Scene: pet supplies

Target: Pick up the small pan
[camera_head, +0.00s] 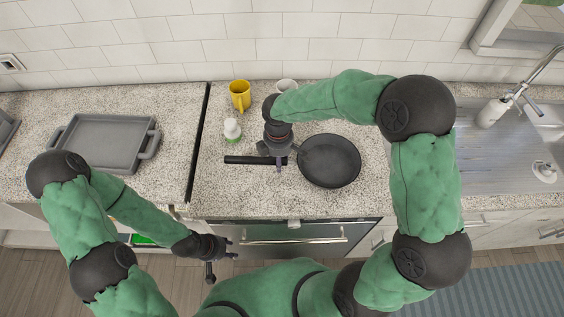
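The small pan (335,165) is dark and round and rests on the speckled counter, its black handle (240,160) pointing left. My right gripper (279,158) is over the handle near where it joins the pan, pointing down. It hides part of the handle, and I cannot tell whether its fingers are closed on it. My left gripper (223,258) is open and empty, low in front of the counter's front edge and well away from the pan.
A yellow mug (240,94), a white cup (287,86) and a white bottle with a green base (232,129) stand behind the handle. A grey tray (104,141) lies at left. A sink with a soap dispenser (491,114) is at right. An oven handle (292,240) is below.

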